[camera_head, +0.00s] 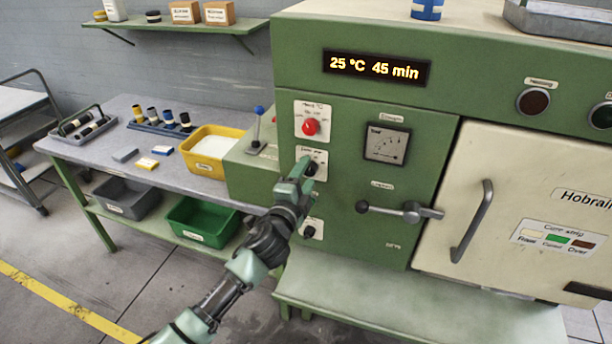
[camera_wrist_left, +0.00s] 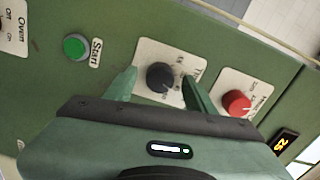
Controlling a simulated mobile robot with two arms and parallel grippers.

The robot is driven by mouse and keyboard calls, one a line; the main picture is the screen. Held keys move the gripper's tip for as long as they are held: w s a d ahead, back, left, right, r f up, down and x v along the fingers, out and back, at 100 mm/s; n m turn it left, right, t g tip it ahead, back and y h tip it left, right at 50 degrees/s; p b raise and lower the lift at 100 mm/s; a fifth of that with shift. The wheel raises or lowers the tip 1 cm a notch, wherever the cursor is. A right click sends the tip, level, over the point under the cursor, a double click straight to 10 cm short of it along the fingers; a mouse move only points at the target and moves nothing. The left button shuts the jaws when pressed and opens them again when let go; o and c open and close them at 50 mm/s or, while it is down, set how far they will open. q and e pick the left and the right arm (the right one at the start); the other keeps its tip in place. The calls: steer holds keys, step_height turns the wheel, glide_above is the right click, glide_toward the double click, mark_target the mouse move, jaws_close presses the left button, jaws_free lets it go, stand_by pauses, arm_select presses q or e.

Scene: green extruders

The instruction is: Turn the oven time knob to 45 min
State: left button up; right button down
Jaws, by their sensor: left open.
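The oven time knob (camera_wrist_left: 160,77) is a dark round knob on a white plate, below the red knob (camera_head: 310,127) on the green oven's front. In the head view my left gripper (camera_head: 300,172) is at this plate and partly covers it. In the left wrist view the open fingers of my left gripper (camera_wrist_left: 160,88) stand on either side of the dark knob, and I cannot tell whether they touch it. The display (camera_head: 376,68) reads 25 °C 45 min. My right gripper is not in view.
A green Start button (camera_wrist_left: 76,47) sits beside the time knob plate. A lever handle (camera_head: 400,210) sticks out right of my gripper, near the cream oven door (camera_head: 530,180). A bench (camera_head: 110,165) with a yellow bin (camera_head: 208,150) stands to the left.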

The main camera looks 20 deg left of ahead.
arm_select(q)
steer(key=s+b, duration=0.1)
steer(key=s, duration=0.6)
steer(key=shift+s+a, duration=0.15)
steer(key=shift+s, duration=0.1)
